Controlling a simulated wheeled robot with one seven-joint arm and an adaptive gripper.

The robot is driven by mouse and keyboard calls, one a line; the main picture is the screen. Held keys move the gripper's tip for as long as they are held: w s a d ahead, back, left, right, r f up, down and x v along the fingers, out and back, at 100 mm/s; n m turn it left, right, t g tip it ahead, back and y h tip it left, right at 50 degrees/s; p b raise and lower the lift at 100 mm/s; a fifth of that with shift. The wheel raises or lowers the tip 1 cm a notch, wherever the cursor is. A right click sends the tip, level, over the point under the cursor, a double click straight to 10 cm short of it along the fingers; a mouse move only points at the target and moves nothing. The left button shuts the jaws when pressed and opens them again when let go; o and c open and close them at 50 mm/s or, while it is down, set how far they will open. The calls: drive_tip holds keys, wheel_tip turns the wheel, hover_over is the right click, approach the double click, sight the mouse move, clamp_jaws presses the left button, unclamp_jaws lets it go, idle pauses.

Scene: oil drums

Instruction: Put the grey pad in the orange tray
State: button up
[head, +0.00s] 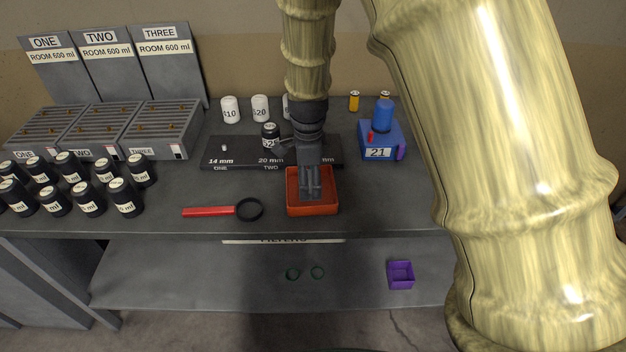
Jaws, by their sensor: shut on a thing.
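The orange tray (323,211) sits near the front edge of the dark workbench, in the middle of the head view. My gripper (311,192) points down over the tray, with its fingertips inside the tray's outline. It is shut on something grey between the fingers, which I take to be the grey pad. The pad is hard to tell from the grey fingers, and I cannot tell whether it touches the tray floor.
A red-handled black ring tool (210,212) lies left of the tray. A dark labelled plate (232,154) with a black bottle (270,136) lies behind. A blue device (379,143) stands behind right. Several black bottles crowd the left. A purple box (400,275) sits on the lower shelf.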

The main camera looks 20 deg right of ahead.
sight(310, 185)
drive_tip(key=shift+w+d, duration=0.45)
drive_tip(key=shift+w, duration=0.25)
drive_tip(key=shift+f+p, duration=0.75)
drive_tip(key=shift+f, duration=1.05)
drive_tip(key=shift+f, duration=0.15)
drive_tip(key=o, duration=1)
drive_tip(key=shift+c, duration=0.2)
drive_tip(key=shift+r+b, duration=1.5)
drive_tip(key=shift+r, duration=4.7)
